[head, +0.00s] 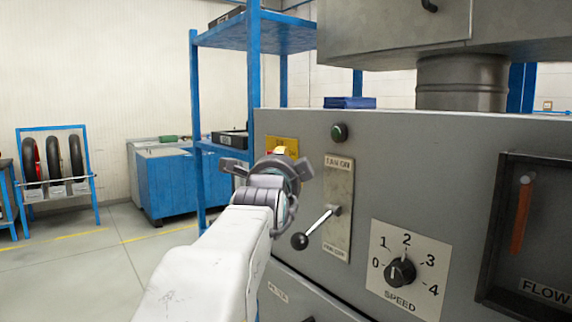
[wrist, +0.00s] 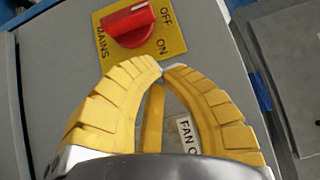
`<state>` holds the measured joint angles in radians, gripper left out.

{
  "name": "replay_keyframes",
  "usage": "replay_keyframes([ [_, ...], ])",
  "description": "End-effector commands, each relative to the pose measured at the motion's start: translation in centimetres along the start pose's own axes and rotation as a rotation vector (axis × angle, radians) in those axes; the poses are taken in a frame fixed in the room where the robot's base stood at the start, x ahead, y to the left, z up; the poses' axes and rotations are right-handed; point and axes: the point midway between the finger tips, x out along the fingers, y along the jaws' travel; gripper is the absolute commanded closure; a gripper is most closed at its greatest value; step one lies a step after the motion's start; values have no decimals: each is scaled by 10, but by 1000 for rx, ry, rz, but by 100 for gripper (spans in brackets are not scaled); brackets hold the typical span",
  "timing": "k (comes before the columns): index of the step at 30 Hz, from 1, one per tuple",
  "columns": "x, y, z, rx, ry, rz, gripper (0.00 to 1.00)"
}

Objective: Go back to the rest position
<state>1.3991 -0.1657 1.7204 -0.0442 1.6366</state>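My gripper (head: 280,153) is in front of the left part of the grey machine panel (head: 385,140), seen from behind in the head view. In the wrist view its yellow fingers (wrist: 162,68) meet at the tips, with nothing held between them. Just beyond the tips is a red rotary switch (wrist: 128,22) on a yellow plate (wrist: 172,42) marked MAINS, OFF and ON. The fingertips look apart from the switch. In the head view my gripper mostly hides the switch, and part of the yellow plate (head: 283,143) shows above it.
A fan lever (head: 318,222) with a black ball sticks out close right of my gripper, angled down. A speed dial (head: 400,272), a green button (head: 339,132) and a flow gauge (head: 522,215) are further right. Blue shelving (head: 197,110) stands behind. Open floor (head: 75,270) lies left.

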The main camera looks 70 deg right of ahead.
Motion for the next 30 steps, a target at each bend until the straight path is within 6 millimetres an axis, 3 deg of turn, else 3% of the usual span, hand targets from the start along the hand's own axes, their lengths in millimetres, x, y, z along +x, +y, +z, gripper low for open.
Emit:
replay_keyframes([
  [9,-31,-1,0,0,0,1,100],
  [23,-37,-2,0,-1,0,2,100],
  [26,-38,0,8,-18,-17,17,100],
  [30,-46,12,44,-110,-104,95,100],
])
